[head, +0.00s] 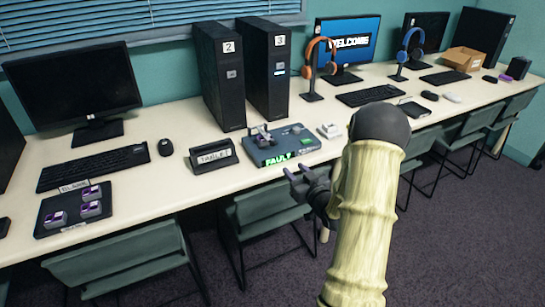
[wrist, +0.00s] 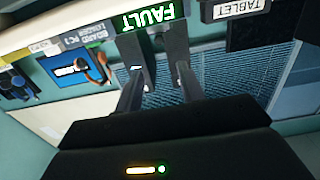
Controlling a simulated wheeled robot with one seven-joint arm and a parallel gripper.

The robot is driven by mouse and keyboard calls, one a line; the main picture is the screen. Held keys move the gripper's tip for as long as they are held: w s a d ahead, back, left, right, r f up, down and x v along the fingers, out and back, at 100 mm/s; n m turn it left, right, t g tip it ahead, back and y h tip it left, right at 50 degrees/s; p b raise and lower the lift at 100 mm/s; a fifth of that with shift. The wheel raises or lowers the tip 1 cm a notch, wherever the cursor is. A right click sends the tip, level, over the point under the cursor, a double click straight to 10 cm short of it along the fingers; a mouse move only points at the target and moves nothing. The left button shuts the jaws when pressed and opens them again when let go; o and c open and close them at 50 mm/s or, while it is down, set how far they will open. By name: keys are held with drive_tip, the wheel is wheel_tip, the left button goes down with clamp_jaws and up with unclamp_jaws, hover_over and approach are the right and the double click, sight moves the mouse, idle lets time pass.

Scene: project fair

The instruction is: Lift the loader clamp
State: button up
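The loader (head: 282,146) is a dark grey-blue flat unit at the table's front edge, with a green lit FAULT sign on its front. A small grey raised part with a purple bit, which looks like the loader clamp (head: 264,134), stands on its left half. In the wrist view the FAULT sign (wrist: 150,17) shows at the top, tilted over, and the clamp cannot be made out. My gripper (head: 296,171) is in front of the table edge, just below the loader, touching nothing I can see. Its fingers (wrist: 148,45) look apart and empty.
A TABLET stand (head: 214,156) is left of the loader, and a small white item (head: 329,131) right of it. Black towers (head: 268,70) stand behind. A tray with purple-topped pieces (head: 74,210) lies front left. Chairs (head: 268,207) stand under the table's front edge (head: 225,187).

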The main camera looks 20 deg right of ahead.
sight(273, 144)
drive_tip(key=shift+d, duration=0.1)
idle(0.3)
drive_tip(key=w, duration=1.7)
drive_tip(key=shift+w+a+f+b, duration=0.1)
drive_tip(key=shift+w+a+b, duration=0.05)
drive_tip(key=shift+a+b, duration=0.2)
clamp_jaws()
